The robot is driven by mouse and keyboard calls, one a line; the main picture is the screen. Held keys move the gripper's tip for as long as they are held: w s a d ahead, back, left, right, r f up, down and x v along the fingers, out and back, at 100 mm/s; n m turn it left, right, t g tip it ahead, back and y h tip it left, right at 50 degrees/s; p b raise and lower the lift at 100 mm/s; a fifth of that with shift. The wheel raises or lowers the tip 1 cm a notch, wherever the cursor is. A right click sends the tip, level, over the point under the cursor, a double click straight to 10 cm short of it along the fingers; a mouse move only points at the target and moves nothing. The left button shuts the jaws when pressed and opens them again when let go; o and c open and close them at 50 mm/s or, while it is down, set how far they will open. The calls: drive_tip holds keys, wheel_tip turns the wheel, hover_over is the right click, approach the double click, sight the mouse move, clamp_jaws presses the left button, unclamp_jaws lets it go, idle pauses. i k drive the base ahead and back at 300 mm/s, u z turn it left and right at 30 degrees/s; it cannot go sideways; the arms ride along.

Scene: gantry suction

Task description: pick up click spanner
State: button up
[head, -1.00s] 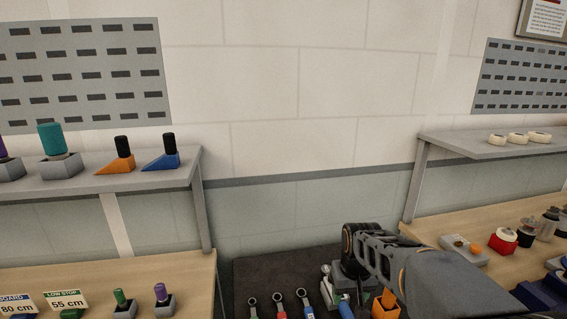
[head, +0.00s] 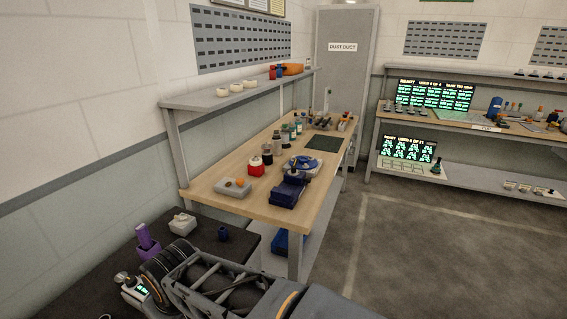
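I cannot make out a click spanner in the head view now. My arm lies across the bottom of the picture, over the dark bench (head: 90,272), and hides part of its top.
A purple item (head: 147,241), a grey block (head: 183,224) and a small dark blue item (head: 223,233) stand on the dark bench. Beyond it is a wooden workbench (head: 222,199) with several containers under a grey shelf (head: 195,106). Floor (head: 400,250) is open at right.

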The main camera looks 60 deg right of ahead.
sight(139, 292)
drive_tip(key=k, duration=1.2)
drive_tip(key=z, duration=0.75)
drive_tip(key=i, duration=0.45)
drive_tip(key=z, duration=0.75)
drive_tip(key=i, duration=0.5)
drive_tip(key=z, duration=0.35)
drive_tip(key=k, duration=0.3)
drive_tip(key=z, duration=1)
drive_tip(key=i, duration=0.95)
drive_tip(key=u, duration=1.35)
drive_tip(key=i, duration=0.4)
drive_tip(key=u, duration=0.4)
